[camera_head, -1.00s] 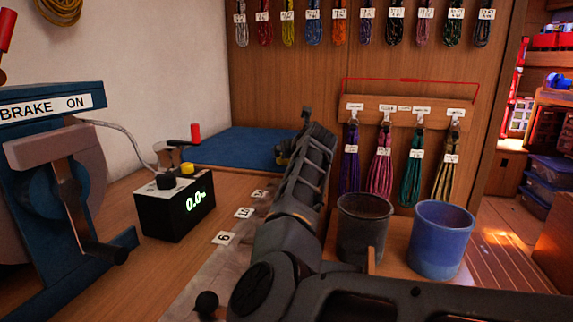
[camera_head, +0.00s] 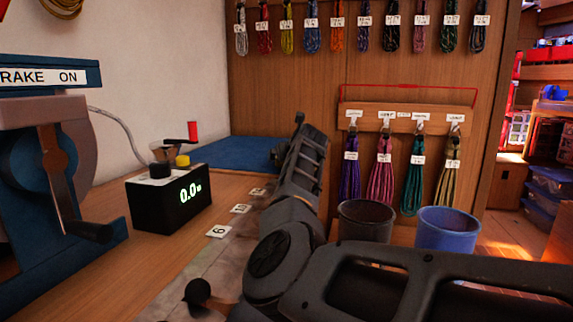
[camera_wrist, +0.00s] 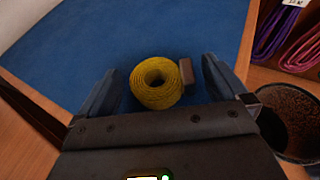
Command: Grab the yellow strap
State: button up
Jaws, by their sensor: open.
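A yellow coil (camera_wrist: 143,95), wound in a ring with a hole in the middle, lies on the blue mat (camera_wrist: 100,40) in the wrist view. A small brown block or tag touches or nearly touches its right side. My gripper (camera_wrist: 160,66) is open, with one finger on each side of the coil and a visible gap to each. In the head view my gripper (camera_head: 279,153) is over the near right part of the blue mat (camera_head: 235,147), and the coil is hidden there.
A black readout box (camera_head: 170,205) and a blue brake stand (camera_head: 95,205) are at left. A dark bucket (camera_head: 365,222) and a blue bucket (camera_head: 446,230) stand at right, below hanging coloured cords (camera_head: 381,182). More coils hang on the back panel, including a yellow one (camera_head: 287,38).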

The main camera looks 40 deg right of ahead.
jog(key=c, duration=1)
